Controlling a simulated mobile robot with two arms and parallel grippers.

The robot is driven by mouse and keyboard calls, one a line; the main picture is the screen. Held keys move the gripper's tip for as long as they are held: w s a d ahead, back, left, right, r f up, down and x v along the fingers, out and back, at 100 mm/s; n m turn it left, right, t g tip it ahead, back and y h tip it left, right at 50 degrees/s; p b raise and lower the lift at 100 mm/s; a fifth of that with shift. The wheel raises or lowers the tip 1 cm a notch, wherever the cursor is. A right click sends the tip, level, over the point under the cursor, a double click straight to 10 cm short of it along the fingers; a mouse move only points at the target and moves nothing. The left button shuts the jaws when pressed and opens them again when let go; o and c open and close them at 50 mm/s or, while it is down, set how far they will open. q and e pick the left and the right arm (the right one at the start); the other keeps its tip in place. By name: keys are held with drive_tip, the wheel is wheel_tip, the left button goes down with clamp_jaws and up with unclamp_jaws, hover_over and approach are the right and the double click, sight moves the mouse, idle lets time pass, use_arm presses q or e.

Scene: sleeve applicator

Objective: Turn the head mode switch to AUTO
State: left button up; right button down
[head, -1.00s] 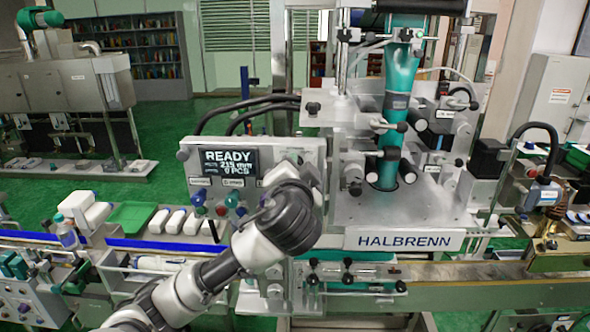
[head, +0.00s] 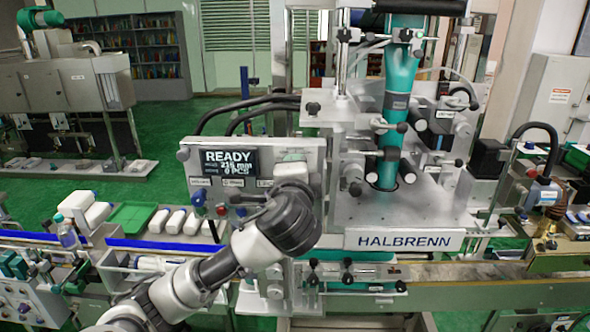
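The control panel (head: 310,156) stands in the middle of the head view, with a lit display (head: 229,162) reading READY. Below it are small labels, a blue knob (head: 198,198) at the left and a red button (head: 222,210). I cannot read which control is the head mode switch. My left arm comes up from the lower left, and its dark wrist (head: 288,218) covers the panel's lower right part. My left gripper (head: 243,199) is at the panel front, mostly hidden by the wrist; its dark tip seems to overlap the middle control. Its opening and any contact cannot be made out. My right gripper is out of view.
The HALBRENN machine (head: 349,207) with its teal sleeve column (head: 398,85) stands just right of the panel. White bottles (head: 174,221) and a green tray (head: 132,216) lie to the left. A conveyor (head: 465,273) runs along the front right.

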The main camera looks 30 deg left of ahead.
use_arm(q)
drive_tip(key=shift+f, duration=0.1)
idle(0.3)
drive_tip(key=o, duration=0.9)
drive_tip(key=shift+o, duration=0.2)
drive_tip(key=b+v, duration=0.8)
drive_tip(key=v, duration=0.2)
drive_tip(key=shift+s+d, duration=0.25)
drive_tip(key=shift+d, duration=0.05)
drive_tip(key=shift+s, duration=0.1)
